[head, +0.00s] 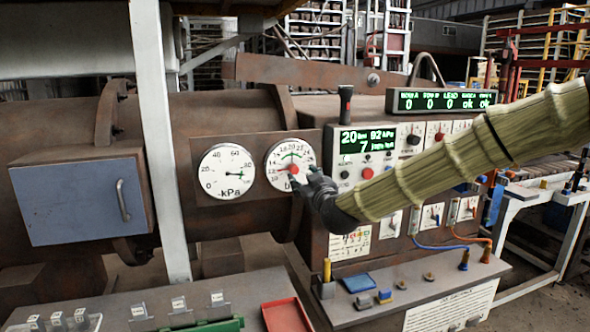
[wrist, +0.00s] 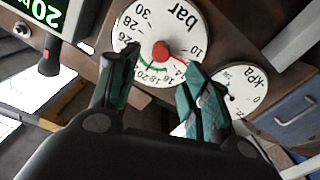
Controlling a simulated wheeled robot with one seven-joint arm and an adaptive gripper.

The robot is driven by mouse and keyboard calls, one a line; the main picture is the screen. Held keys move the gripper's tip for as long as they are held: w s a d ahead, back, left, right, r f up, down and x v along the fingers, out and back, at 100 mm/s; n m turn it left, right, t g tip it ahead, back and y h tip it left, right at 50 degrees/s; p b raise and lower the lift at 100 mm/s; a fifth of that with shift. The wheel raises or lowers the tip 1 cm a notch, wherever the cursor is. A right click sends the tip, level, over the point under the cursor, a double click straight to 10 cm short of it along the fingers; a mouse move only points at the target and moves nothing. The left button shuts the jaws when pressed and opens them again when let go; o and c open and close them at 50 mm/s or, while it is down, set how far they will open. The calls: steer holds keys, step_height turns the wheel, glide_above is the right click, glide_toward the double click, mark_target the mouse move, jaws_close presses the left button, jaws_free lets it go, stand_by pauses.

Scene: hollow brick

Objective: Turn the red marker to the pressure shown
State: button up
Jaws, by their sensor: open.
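The bar gauge (head: 284,156) is a round white dial on a brown plate. In the wrist view the bar gauge (wrist: 135,30) appears upside down. The red marker (head: 293,170) has a round red hub at the dial's centre; in the wrist view the red marker (wrist: 162,51) has a thin arm towards the low numbers, near 14. A green arc lies around 18 to 20. The green display (head: 368,141) reads 20 bar and 82 kPa. My gripper (head: 304,178) is open before the dial's lower right; in the wrist view my gripper's fingers (wrist: 160,80) stand apart below the hub, apparently empty.
A kPa gauge (head: 226,171) sits left of the bar gauge. A blue-fronted box (head: 80,199) and a pale post (head: 160,140) stand farther left. A black-handled lever (head: 345,105) rises above the panel. A red tray (head: 287,314) lies below.

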mark_target(295, 170)
steer(key=shift+p+x, duration=1.8)
steer(key=shift+x, duration=2.7)
steer(key=shift+f, duration=0.1)
steer(key=c, duration=1.1)
steer(key=shift+o, duration=0.2)
